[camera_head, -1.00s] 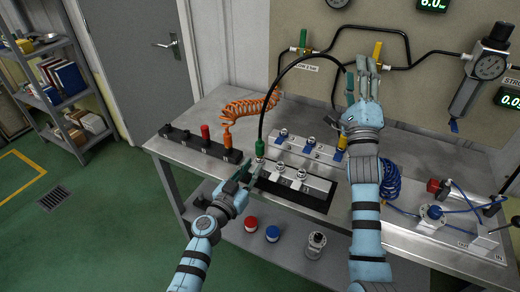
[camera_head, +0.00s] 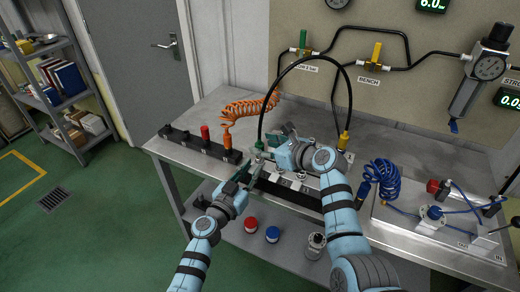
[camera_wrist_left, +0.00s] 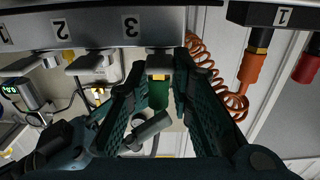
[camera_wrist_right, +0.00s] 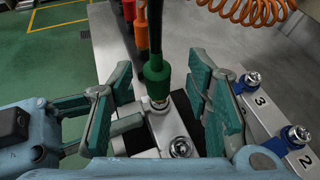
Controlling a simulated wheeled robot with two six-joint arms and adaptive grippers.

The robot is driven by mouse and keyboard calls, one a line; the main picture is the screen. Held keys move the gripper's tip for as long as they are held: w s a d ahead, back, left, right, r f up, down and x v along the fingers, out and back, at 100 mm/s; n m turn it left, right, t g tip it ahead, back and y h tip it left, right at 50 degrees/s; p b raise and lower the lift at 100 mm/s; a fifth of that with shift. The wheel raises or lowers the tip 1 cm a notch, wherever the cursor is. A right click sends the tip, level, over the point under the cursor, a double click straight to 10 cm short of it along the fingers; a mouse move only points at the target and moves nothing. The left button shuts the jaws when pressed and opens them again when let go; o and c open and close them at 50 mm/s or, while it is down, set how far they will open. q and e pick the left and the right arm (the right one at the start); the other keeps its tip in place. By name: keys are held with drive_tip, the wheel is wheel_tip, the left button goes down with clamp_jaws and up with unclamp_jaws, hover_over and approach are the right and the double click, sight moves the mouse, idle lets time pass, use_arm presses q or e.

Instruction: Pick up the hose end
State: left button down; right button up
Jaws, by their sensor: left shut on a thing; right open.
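The black hose (camera_head: 300,63) arches over the bench with a green end on the left and a yellow end (camera_head: 344,140) on the right. The green hose end (camera_head: 260,146) stands upright on a silver fitting at socket 3. It also shows in the right wrist view (camera_wrist_right: 157,73) and left wrist view (camera_wrist_left: 158,96). My left gripper (camera_head: 252,168) is low beside it, shut on the silver fitting (camera_wrist_left: 158,74) at its base; the exact contact is partly hidden. My right gripper (camera_wrist_right: 163,98) is open, its fingers on either side of the green end, apart from it.
A coiled orange hose (camera_head: 250,106) and a dark block with a red plug stand to the left. A coiled blue hose (camera_head: 382,180) and a valve panel (camera_head: 440,215) are to the right. Numbered sockets with blue parts line the strip beside my right gripper (camera_wrist_right: 295,135).

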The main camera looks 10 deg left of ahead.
drive_tip(key=shift+x, duration=1.35)
clamp_jaws()
drive_tip(key=shift+r, duration=0.1)
wheel_tip(320, 180, up, 10)
drive_tip(key=shift+f, duration=0.1)
use_arm(q)
drive_tip(key=c, duration=1.3)
unclamp_jaws()
drive_tip(key=shift+c, duration=0.2)
